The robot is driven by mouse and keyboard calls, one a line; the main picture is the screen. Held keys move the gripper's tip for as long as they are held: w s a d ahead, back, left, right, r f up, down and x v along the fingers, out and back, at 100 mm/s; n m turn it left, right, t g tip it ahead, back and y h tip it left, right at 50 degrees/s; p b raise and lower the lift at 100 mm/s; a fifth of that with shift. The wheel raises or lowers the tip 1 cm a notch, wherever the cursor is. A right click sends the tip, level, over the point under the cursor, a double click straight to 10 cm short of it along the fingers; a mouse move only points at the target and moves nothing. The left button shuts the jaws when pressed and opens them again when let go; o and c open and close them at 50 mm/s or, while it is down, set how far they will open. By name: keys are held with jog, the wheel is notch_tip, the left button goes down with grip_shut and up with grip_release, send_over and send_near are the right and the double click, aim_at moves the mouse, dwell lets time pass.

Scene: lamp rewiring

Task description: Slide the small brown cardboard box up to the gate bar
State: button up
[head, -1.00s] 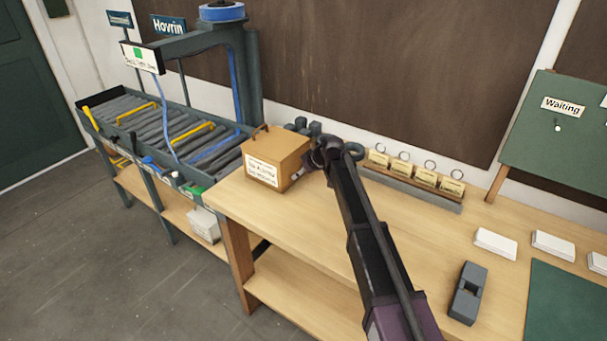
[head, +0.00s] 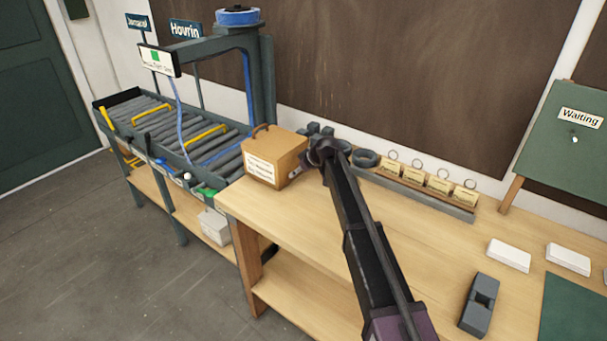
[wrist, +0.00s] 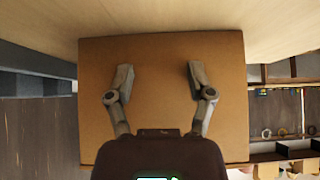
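The small brown cardboard box (head: 276,158) has a handle on top and a white label. It stands upright at the left end of the bench, beside the roller track (head: 175,128). Yellow bars cross the rollers, one farther (head: 153,112) and one nearer (head: 206,133); I cannot tell which is the gate bar. My gripper (head: 318,155) is at the box's right side. In the wrist view my gripper (wrist: 160,75) has its two fingers apart, with the box face (wrist: 160,50) right in front of them and nothing between them. Contact is hard to tell.
A grey arch (head: 262,80) with a blue roll (head: 238,16) stands at the track's near end. A rack of tags (head: 425,192), a grey block (head: 480,303) and white cards (head: 509,254) are on the bench. The bench's front middle (head: 310,230) is clear.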

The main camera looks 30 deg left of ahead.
jog(key=shift+a, duration=0.2)
jog(key=shift+w+a, duration=0.15)
jog(key=shift+a, duration=1.45)
jog(key=shift+w+a, duration=0.1)
jog(key=shift+a, duration=1.5)
jog(key=shift+a, duration=0.1)
